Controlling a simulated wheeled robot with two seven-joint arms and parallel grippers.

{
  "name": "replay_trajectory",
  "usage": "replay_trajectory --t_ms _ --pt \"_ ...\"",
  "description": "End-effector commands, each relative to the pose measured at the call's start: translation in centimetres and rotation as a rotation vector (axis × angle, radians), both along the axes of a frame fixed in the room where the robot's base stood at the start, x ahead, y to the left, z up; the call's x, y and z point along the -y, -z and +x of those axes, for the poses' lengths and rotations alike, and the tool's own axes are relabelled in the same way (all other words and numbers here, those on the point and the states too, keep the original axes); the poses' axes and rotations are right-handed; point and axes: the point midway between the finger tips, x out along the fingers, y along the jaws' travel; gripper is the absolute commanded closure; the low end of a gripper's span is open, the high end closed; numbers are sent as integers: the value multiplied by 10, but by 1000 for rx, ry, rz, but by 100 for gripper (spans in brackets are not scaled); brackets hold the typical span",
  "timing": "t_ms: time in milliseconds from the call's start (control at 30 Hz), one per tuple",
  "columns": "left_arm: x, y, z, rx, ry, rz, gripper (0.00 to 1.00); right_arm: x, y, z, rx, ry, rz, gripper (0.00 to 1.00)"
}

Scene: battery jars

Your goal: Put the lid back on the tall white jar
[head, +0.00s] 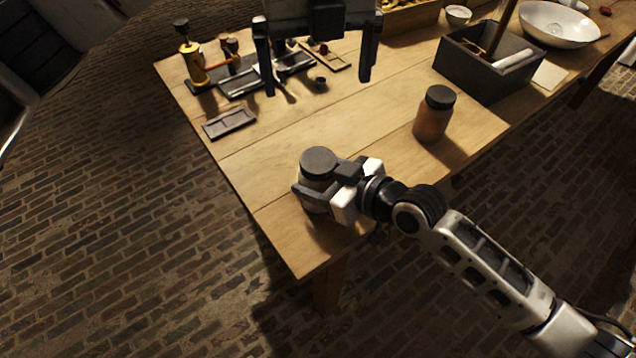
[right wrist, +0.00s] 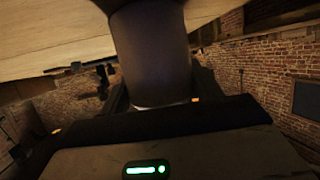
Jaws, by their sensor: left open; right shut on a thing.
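A pale jar (head: 314,196) stands at the near end of the table, upright as far as I can see. A dark round lid (head: 318,162) sits on its top and looks level. My right gripper (head: 325,190) is shut around the jar's body, below the lid. In the right wrist view the jar (right wrist: 152,60) is a dark, shaded cylinder between the fingers; its top is out of frame. My left gripper (head: 317,82) is open and empty, above the table behind the jar.
A brown jar with a black lid (head: 432,118) stands to the right. A dark box (head: 485,70) with tools is behind it. A dark tray (head: 229,123) lies at left, with brass apparatus (head: 192,65) beyond. The middle of the wooden table (head: 350,120) is clear.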

Motion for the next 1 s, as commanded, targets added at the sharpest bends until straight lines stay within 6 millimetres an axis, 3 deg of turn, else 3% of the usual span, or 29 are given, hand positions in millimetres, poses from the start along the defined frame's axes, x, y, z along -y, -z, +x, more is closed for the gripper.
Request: replay_trajectory --t_ms 367,400,467,500,800,1000 --pt "0 -7 0 0 0 0 0 0 0 0 1 0 1 100" --pt "0 -7 0 0 0 0 0 0 0 0 1 0 1 32" --pt "0 -7 0 0 -1 0 0 0 0 0 1 0 1 15" --pt "0 -7 0 0 0 0 0 0 0 0 1 0 1 12" --pt "0 -7 0 0 -1 0 0 2 -1 -1 0 0 0 12" --pt "0 -7 0 0 -1 0 0 21 -10 -16 2 0 -3 12"
